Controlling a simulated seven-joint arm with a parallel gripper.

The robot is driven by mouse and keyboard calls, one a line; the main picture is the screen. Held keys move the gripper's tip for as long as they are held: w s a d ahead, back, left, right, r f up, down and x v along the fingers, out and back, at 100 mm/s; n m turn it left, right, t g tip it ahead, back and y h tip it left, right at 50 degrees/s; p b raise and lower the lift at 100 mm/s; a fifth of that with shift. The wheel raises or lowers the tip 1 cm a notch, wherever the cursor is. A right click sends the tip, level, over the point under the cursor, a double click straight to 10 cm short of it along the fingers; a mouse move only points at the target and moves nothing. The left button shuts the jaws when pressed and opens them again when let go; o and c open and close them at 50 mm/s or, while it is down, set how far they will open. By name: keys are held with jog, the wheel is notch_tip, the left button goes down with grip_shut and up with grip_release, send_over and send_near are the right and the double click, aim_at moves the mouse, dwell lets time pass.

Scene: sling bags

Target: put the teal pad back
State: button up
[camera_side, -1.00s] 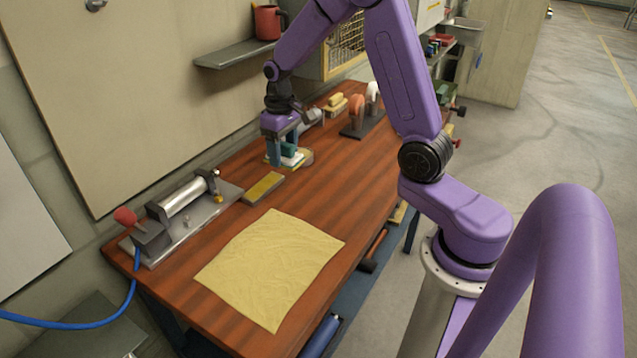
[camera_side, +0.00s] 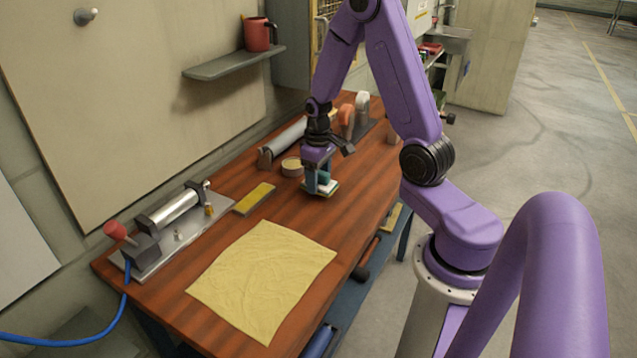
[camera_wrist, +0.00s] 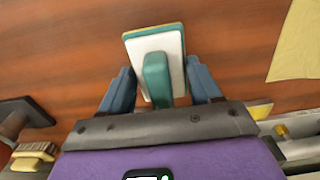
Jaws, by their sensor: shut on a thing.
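The teal pad (camera_side: 328,186) has a teal grip on a pale plate with a yellow edge. It also shows in the wrist view (camera_wrist: 173,50), with its teal grip (camera_wrist: 157,78) between my fingers. My gripper (camera_side: 320,178) is shut on the teal pad and points down over the middle of the table. In the wrist view my gripper (camera_wrist: 160,84) has one blue finger on each side of the grip. The pad's underside is hidden, so I cannot tell whether it touches the wood.
A yellow-topped block (camera_side: 254,198) lies further left. A yellow cloth (camera_side: 262,280) covers the front. A clamp fixture (camera_side: 175,235) stands at the left. Wood right of the pad is clear.

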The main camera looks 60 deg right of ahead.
jog(key=shift+f, duration=0.8)
jog(key=shift+f, duration=0.2)
jog(key=o, duration=0.9)
jog(key=shift+o, duration=0.2)
jog(key=shift+r, duration=0.1)
